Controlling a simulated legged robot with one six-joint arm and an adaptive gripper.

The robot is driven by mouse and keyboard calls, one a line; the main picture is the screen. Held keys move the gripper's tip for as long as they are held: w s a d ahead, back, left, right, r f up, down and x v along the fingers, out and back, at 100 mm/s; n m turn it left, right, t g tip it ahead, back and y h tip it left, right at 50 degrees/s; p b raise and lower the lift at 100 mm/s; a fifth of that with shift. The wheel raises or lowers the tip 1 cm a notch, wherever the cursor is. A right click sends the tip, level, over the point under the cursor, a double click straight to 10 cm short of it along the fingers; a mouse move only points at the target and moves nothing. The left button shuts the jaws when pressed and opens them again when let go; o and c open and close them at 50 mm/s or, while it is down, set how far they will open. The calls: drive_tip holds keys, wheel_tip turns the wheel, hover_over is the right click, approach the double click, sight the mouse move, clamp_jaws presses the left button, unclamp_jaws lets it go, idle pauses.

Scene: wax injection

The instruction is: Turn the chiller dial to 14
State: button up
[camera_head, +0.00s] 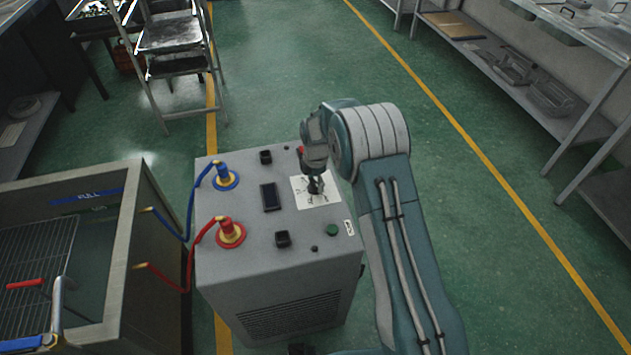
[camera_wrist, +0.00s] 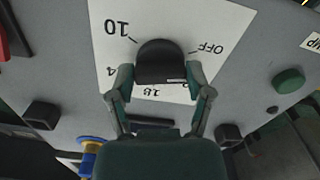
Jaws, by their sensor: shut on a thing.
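The chiller (camera_head: 255,235) is a grey box with a flat top panel. Its black dial (camera_wrist: 160,62) sits on a white scale plate (camera_head: 322,199). In the wrist view the plate (camera_wrist: 110,35) shows 10, OFF, 18 and a partly covered mark ending in 4. My gripper (camera_head: 315,185) reaches down over the dial in the head view. In the wrist view my gripper (camera_wrist: 160,88) has one finger on each side of the dial, shut on it. A pale line on the dial faces the 18 side; its exact setting is hard to read.
On the panel are a green button (camera_head: 332,230), a dark display (camera_head: 270,197), and blue (camera_head: 225,178) and red (camera_head: 230,233) hose fittings. Hoses run left to an open tank (camera_head: 125,250). A metal step stand (camera_head: 175,60) is behind. Green floor is open to the right.

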drive_tip(key=m, duration=0.5)
drive_tip(key=shift+f+m, duration=0.1)
drive_tip(key=shift+m, duration=0.2)
drive_tip(key=m, duration=0.9)
drive_tip(key=shift+s, duration=0.1)
drive_tip(key=m, duration=0.4)
drive_tip(key=shift+a+m, duration=0.1)
drive_tip(key=shift+m, duration=0.2)
drive_tip(key=m, duration=0.7)
drive_tip(key=shift+a, duration=0.1)
drive_tip(key=m, duration=0.6)
drive_tip(key=shift+m, duration=0.3)
